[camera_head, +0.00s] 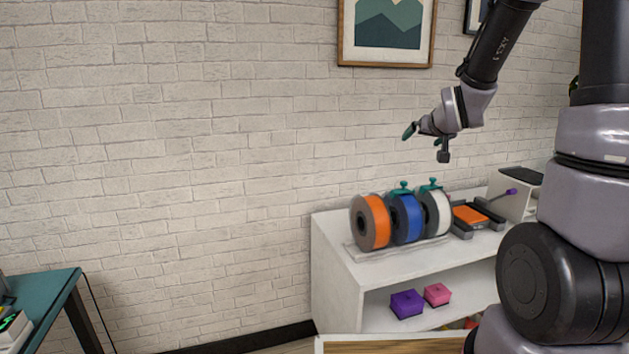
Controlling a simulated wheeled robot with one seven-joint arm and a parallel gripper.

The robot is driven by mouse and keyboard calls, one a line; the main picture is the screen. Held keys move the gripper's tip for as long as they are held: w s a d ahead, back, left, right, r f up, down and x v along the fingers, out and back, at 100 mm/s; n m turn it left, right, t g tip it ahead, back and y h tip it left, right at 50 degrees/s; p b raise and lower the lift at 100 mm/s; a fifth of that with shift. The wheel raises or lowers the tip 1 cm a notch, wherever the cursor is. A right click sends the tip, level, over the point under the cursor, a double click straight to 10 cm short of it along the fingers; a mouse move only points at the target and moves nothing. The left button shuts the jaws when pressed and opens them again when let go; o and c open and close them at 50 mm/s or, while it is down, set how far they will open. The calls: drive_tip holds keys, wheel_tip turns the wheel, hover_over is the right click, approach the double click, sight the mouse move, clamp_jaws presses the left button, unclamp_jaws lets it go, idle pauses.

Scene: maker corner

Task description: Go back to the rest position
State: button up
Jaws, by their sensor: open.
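My gripper (424,137) is in the air in front of the brick wall, above the white shelf unit (335,253). It is small in this view. Its fingers are apart, and I see nothing held between them. Below it on the shelf top, an orange spool (378,220), a blue spool (408,217) and a white spool (438,212) stand upright in a row on a rack. The gripper is clear of them. My arm comes in from the upper right and hides part of the right side.
An orange block (470,215) in a dark holder and a pale box (512,203) with a purple knob stand right of the spools. A purple box (407,304) and a pink box (437,294) sit on the lower shelf. A teal table (48,287) is at left.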

drive_tip(key=s+a+r+g, duration=0.1)
drive_tip(key=s+r, duration=0.2)
drive_tip(key=s, duration=0.6)
drive_tip(key=s+a+r+m+g+y, duration=0.1)
drive_tip(key=s+a+r+g, duration=0.1)
drive_tip(key=s, duration=0.7)
drive_tip(key=s+a+r+m+g+y, duration=0.1)
drive_tip(key=s+r, duration=0.4)
drive_tip(key=s, duration=0.5)
drive_tip(key=shift+a+g, duration=0.4)
drive_tip(key=shift+g, duration=0.2)
